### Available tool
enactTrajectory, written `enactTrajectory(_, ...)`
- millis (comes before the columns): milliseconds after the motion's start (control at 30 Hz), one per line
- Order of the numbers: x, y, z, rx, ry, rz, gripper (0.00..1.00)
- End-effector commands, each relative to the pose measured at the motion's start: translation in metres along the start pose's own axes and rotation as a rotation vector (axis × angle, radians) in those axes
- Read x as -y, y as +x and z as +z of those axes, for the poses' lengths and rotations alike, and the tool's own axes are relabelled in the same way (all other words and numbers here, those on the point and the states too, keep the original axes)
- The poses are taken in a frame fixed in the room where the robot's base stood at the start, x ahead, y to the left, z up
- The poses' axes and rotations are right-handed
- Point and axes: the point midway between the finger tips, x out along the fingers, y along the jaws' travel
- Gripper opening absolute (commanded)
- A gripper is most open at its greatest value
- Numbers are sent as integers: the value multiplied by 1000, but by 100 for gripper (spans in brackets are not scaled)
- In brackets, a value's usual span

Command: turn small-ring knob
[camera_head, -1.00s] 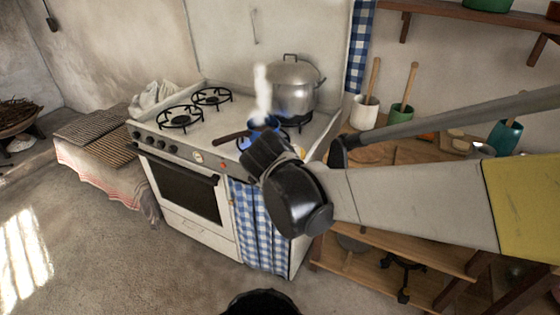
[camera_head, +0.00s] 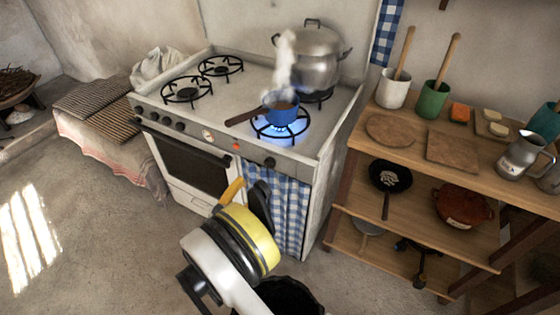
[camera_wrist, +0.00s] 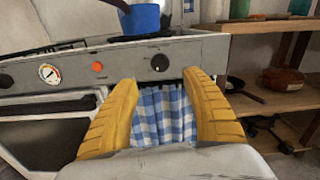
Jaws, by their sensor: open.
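A dark round knob (camera_head: 269,163) sits alone at the right of the stove's front panel, right of a red button (camera_head: 236,146). It also shows in the wrist view (camera_wrist: 160,62), ahead of and between my fingertips. Several more dark knobs (camera_head: 160,118) line the panel's left end. No label shows which one is the small-ring knob. My gripper (camera_wrist: 163,82) has yellow fingers spread apart with nothing between them. In the head view my gripper (camera_head: 236,188) is in front of the stove, below the lone knob and apart from it.
A small blue pot (camera_head: 281,110) steams on a lit burner (camera_head: 280,132), its handle pointing left. A large lidded pot (camera_head: 312,60) stands behind. A checked curtain (camera_head: 285,210) hangs below the panel. Wooden shelves (camera_head: 400,205) stand right. The floor at left is clear.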

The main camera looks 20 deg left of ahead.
Motion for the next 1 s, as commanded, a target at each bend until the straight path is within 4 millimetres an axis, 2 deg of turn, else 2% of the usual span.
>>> enactTrajectory(133, 1, 18, -2, 0, -2, -3, 56)
enactTrajectory(400, 1, 73, -4, -1, 0, -4, 56)
enactTrajectory(533, 1, 92, -2, -1, 0, -3, 56)
enactTrajectory(700, 1, 105, -1, -1, 1, -2, 56)
enactTrajectory(967, 0, 106, 0, -2, 1, -1, 56)
enactTrajectory(1000, 0, 106, 0, -2, 1, -1, 52)
